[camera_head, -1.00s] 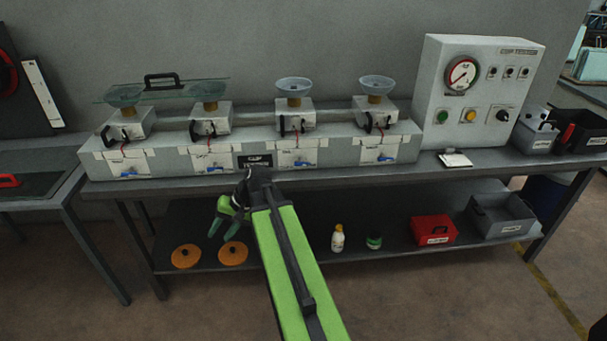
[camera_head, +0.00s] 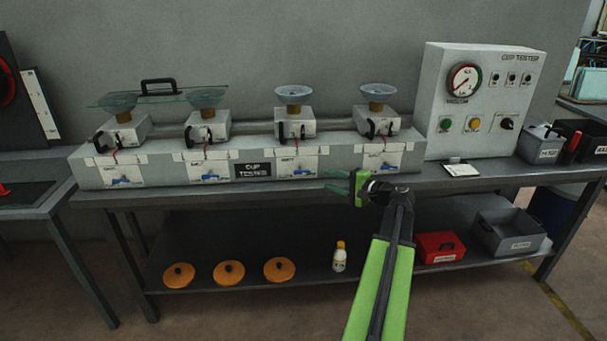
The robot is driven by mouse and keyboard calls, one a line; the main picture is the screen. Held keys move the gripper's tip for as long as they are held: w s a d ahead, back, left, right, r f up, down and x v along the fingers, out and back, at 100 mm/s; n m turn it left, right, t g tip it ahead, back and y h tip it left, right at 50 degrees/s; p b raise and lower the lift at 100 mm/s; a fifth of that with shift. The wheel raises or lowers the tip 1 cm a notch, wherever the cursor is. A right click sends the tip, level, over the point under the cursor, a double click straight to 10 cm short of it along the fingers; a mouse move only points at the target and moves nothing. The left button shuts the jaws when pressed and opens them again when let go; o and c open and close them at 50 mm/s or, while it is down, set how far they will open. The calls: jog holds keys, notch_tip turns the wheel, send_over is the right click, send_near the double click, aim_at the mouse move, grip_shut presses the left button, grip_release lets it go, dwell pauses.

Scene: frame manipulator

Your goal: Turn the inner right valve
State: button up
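The inner right valve (camera_head: 297,171) is a small blue handle low on the front of the long grey test bench box, third from the left. It lies roughly level, under a cup unit (camera_head: 295,123) with a clear funnel on top. My gripper (camera_head: 334,183) is just right of the valve and a little lower in the picture. Its green fingers point left toward the valve, spread apart with nothing between them. A visible gap separates the fingertips from the handle. Similar blue valves sit at the outer right (camera_head: 381,167), inner left (camera_head: 210,178) and outer left (camera_head: 122,181).
A "CUP TESTER" label (camera_head: 254,171) sits between the inner valves. A control panel (camera_head: 478,105) with gauge and buttons stands right. A glass plate with black handle (camera_head: 158,88) lies over the left funnels. Orange discs (camera_head: 229,272), a bottle (camera_head: 339,258) and red box (camera_head: 438,247) occupy the lower shelf.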

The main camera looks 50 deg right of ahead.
aim_at(304, 173)
jog(key=w, duration=0.4)
jog(key=w+a+f+b, duration=0.1)
jog(key=w, duration=0.3)
jog(key=w+f, duration=0.1)
jog(key=w, duration=0.4)
jog(key=shift+a, duration=0.15)
grip_shut()
